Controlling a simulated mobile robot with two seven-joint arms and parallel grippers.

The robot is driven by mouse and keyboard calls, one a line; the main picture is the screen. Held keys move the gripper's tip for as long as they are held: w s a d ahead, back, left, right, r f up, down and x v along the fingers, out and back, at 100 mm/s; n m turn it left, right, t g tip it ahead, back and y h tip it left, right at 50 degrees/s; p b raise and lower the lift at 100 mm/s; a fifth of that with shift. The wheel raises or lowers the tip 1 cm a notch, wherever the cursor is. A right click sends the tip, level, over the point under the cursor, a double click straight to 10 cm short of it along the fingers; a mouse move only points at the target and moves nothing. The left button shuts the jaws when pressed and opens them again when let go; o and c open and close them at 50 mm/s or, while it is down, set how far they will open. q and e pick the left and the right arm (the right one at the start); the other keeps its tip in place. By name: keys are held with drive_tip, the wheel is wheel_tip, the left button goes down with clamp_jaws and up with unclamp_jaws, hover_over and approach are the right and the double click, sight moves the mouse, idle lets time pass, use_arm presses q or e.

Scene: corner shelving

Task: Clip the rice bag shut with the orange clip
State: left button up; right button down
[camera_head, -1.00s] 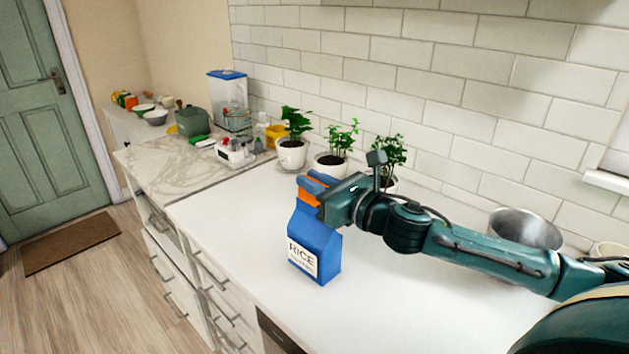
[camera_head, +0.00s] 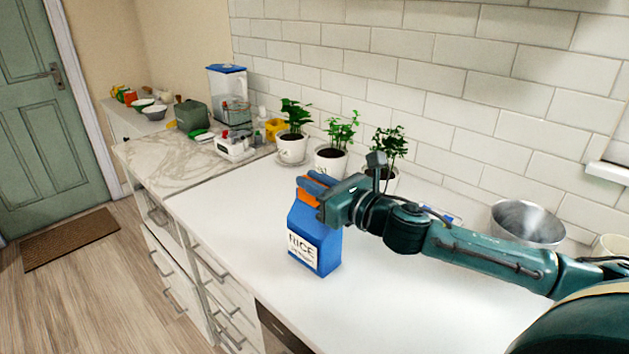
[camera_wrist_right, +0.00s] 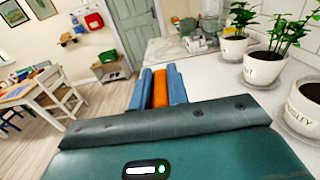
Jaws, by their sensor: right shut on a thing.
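The blue rice bag (camera_head: 314,243) stands upright on the white counter in the head view, with a white RICE label on its front. The orange clip (camera_head: 308,197) is at the top edge of the bag. My right gripper (camera_head: 318,186) is shut on the clip, with its blue fingers on either side of it. In the right wrist view the orange clip (camera_wrist_right: 160,88) shows between the two fingers. The gripper hides part of the bag's top, so I cannot tell how far the clip sits over it. My left gripper is not in view.
Potted plants (camera_head: 331,160) stand along the tiled wall behind the bag. A metal bowl (camera_head: 527,224) is at the right, behind my right arm. A white rack (camera_head: 236,148) and other kitchen items are on the marble counter at left. The white counter (camera_head: 230,210) left of the bag is clear.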

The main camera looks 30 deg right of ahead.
drive_tip(key=shift+f+b, duration=0.3)
drive_tip(key=shift+f, duration=0.2)
drive_tip(key=c, duration=1.3)
unclamp_jaws()
drive_tip(key=shift+r, duration=0.1)
